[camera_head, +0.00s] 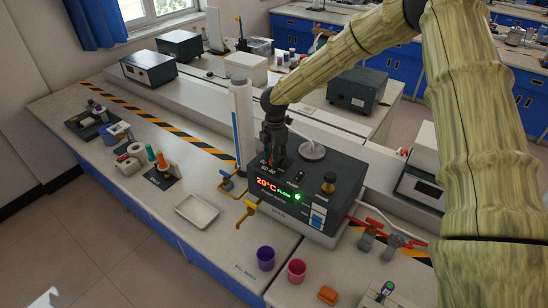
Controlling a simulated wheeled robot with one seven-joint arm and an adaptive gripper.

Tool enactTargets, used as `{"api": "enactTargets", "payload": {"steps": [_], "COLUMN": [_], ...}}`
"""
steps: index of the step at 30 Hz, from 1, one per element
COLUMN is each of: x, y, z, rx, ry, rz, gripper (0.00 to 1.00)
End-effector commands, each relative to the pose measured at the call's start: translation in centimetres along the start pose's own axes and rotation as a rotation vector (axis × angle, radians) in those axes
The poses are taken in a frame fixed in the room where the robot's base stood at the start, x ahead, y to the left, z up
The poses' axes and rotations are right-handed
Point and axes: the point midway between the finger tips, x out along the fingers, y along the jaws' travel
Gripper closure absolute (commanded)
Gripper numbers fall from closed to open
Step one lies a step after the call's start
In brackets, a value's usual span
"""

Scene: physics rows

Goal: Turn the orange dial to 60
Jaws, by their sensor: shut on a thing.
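A dark box-shaped unit (345,172) stands on the bench, with a lit red readout (272,188) of 20 °C and a green light (297,197). My gripper (273,157) points down at the left part of its top, beside small white printed marks. The fingers are closed on a small knob there, which I take to be the orange dial. The fingers hide almost all of it, so its pointer and setting cannot be read.
A tall white cylinder (241,125) stands close left of my gripper. A round metal plate (312,150) and a brass knob (329,183) are on the unit's top. Purple (265,258) and pink (296,270) cups stand in front. A white tray (197,211) lies left.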

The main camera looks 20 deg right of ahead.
Motion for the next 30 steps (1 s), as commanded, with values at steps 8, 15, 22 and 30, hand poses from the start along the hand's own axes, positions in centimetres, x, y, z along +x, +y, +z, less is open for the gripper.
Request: {"api": "enactTargets", "payload": {"steps": [8,15,22,30], "x": [-0.17,-0.09,-0.03,-0.1], "y": [0.02,-0.04,-0.03,-0.01], "z": [-0.12,0.05,0.1,0.1], "rx": [0.004,0.055,0.202,0.452], "ry": [0.0,-0.002,-0.003,-0.004], "rz": [0.001,0.0,0.002,0.003], "gripper": [0.89,0.89,0.89,0.89]}}
